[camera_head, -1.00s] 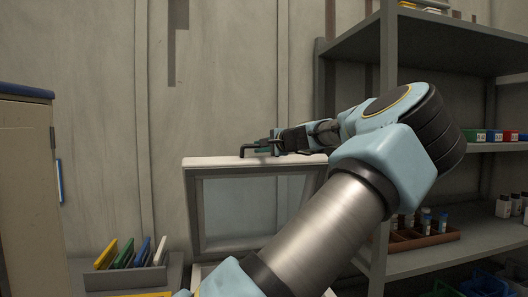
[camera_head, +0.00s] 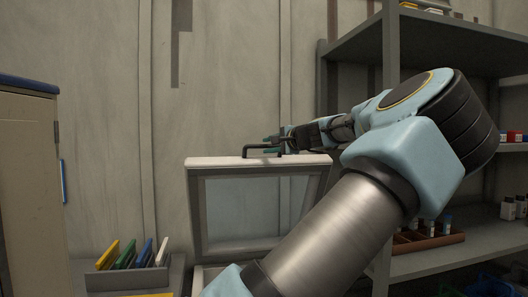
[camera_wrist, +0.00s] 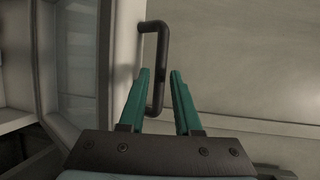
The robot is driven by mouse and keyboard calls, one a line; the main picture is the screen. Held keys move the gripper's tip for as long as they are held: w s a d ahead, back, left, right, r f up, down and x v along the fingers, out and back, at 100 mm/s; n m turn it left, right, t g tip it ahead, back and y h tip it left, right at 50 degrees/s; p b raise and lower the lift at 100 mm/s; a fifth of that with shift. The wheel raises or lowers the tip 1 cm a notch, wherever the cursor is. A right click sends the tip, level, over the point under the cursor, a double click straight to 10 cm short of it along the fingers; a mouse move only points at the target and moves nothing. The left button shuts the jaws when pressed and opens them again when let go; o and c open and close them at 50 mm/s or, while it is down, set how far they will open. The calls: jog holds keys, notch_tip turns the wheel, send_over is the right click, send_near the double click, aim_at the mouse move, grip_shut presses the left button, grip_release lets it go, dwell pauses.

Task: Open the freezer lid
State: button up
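The freezer lid (camera_head: 197,215) stands raised, close to upright, as a pale frame around a glassy panel. It also shows at the left of the wrist view (camera_wrist: 110,65). Its black bar handle (camera_head: 262,147) is on the lid's top edge; in the wrist view the handle (camera_wrist: 162,50) reaches down between the green fingers. My gripper (camera_head: 272,139) is just above and right of the handle in the head view. In the wrist view my gripper (camera_wrist: 159,72) has its fingers apart, with gaps beside the bar. The freezer body is mostly hidden by my arm.
A grey shelf unit (camera_head: 391,130) with bottles and bins stands close on the right. A rack (camera_head: 130,278) of coloured panels is at lower left. A beige cabinet (camera_head: 28,190) stands at far left. The wall (camera_head: 110,120) is behind the lid.

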jog(key=b+v, duration=0.2)
jog(key=v, duration=0.5)
jog(key=s+a+f+n+g+h, duration=0.1)
jog(key=a+f+n+g, duration=0.25)
jog(key=a+f, duration=0.75)
jog(key=s+a+f+n+g+h, duration=0.15)
jog(key=a+f+g, duration=0.5)
jog(key=f, duration=0.85)
jog(key=s+a+f+n+g+h, duration=0.1)
jog(key=s+a+f+n+h, duration=0.25)
jog(key=s+f, duration=0.45)
jog(key=s+d+n+g+h, duration=0.1)
jog(key=s+n+h, duration=0.1)
jog(key=s, duration=1.4)
jog(key=shift+s+f+n, duration=0.3)
jog(key=shift+s+n, duration=0.05)
jog(key=shift+n, duration=0.2)
jog(key=shift+d, duration=0.1)
